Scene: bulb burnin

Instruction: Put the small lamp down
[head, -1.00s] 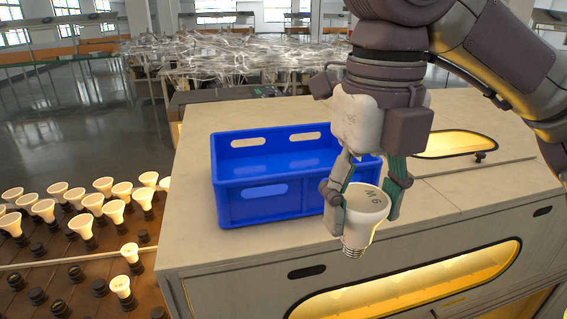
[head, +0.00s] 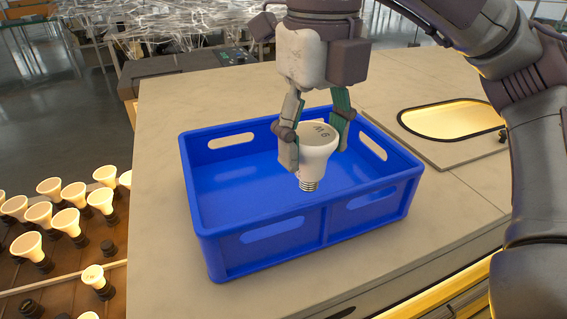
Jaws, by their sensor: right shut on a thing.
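The small lamp is a white reflector bulb (head: 315,158) with dark print on its face and a metal screw base pointing down. My right gripper (head: 316,150) is shut on it, one finger on each side. In the head view the lamp appears over the blue crate (head: 265,255), in front of the crate's inside. I cannot tell exactly how high it is above the crate floor. The crate is open at the top, and the visible part of its inside is empty. My left gripper is not in view.
The crate stands on a pale worktop (head: 160,130) with a lit oval window (head: 452,118) at the right. A brown rack (head: 60,275) with several glowing lamps and dark sockets is at the lower left. Tangled clear material (head: 180,25) lies behind.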

